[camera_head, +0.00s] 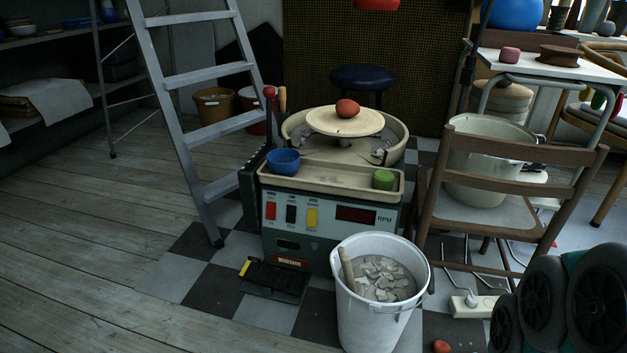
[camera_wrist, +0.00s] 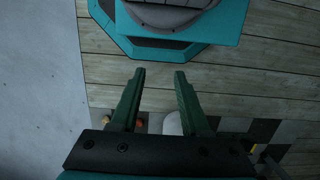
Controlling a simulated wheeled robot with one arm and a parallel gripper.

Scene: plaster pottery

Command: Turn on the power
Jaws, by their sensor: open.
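The pottery wheel (camera_head: 330,255) stands upright on the checkered floor in the head view. Its front panel has a red switch (camera_head: 271,210), a black switch (camera_head: 291,214) and a yellow switch (camera_head: 312,217) side by side, below small labels too small to read. A dark display (camera_head: 355,215) marked RPM sits to their right and looks unlit. My gripper (camera_wrist: 159,75) shows only in the wrist view, open and empty, over the wooden floor. It is apart from the wheel. A red-brown lump of clay (camera_head: 347,108) rests on the wheel head (camera_head: 345,121).
A white bucket (camera_head: 350,310) of scraps stands before the panel's right part. A black foot pedal (camera_head: 273,280) lies in front, left of the bucket. A ladder (camera_head: 190,110) stands left, a chair (camera_head: 500,205) right. A power strip (camera_head: 474,306) lies right. Wooden floor at left is clear.

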